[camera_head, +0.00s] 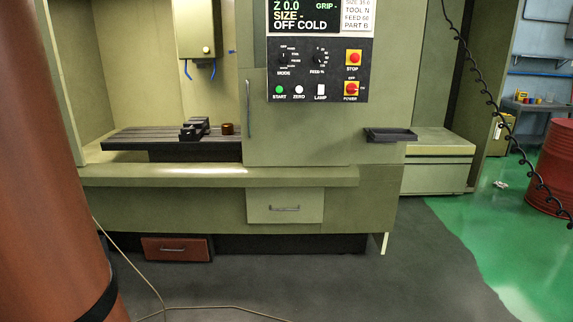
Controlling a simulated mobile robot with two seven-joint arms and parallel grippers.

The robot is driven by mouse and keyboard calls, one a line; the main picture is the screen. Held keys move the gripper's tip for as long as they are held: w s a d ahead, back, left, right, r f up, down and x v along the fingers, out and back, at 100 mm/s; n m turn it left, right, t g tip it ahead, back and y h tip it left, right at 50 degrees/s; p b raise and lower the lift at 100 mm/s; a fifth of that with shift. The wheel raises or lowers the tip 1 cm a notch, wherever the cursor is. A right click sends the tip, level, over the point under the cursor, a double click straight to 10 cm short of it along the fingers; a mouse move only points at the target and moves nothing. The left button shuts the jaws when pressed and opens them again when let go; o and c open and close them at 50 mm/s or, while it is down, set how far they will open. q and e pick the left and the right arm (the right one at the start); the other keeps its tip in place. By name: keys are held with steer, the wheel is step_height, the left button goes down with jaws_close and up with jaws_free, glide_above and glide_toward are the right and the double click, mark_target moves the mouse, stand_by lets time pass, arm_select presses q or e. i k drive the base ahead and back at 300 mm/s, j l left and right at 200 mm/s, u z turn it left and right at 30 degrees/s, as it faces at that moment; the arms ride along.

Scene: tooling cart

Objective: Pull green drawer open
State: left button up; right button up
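The green drawer (285,206) is a pale olive-green panel in the lower front of the machine (350,215).
A small red-brown drawer (177,249) with its own handle sits low to the left. A large brown cylinder (62,190) blocks the left side. A cable (215,307) lies on the grey floor (330,285). A red drum (553,170) stands far right.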

mark_target(264, 205)
steer(key=i+l, duration=0.2)
steer(key=i, duration=0.2)
steer(key=i+l, duration=0.15)
steer(key=i, duration=0.2)
steer(key=i+l, duration=0.2)
steer(key=i, duration=0.2)
steer(key=i+j, duration=0.1)
steer(key=i, duration=1.2)
steer(key=i+j, duration=0.7)
steer(key=i+z, duration=0.05)
